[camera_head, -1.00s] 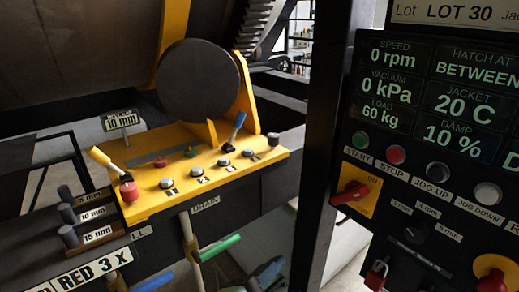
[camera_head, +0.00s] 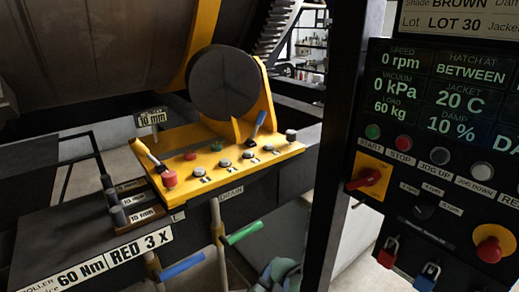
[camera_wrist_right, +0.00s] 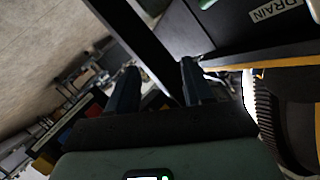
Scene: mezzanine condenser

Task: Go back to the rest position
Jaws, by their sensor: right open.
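My right gripper (camera_wrist_right: 158,82) shows in the right wrist view with its two dark fingers apart and nothing between them. In the head view, part of my grey-green right arm end (camera_head: 278,275) shows at the bottom edge, below the yellow control shelf, and its fingers are hard to make out there. My left gripper is not in view.
A yellow shelf (camera_head: 220,168) with knobs and levers stands at centre. A black control panel (camera_head: 425,225) fills the right, beside a dark post (camera_head: 338,150). Green (camera_head: 243,233) and blue (camera_head: 181,266) valve handles stick out below the shelf. A DRAIN label (camera_wrist_right: 274,10) is near my right gripper.

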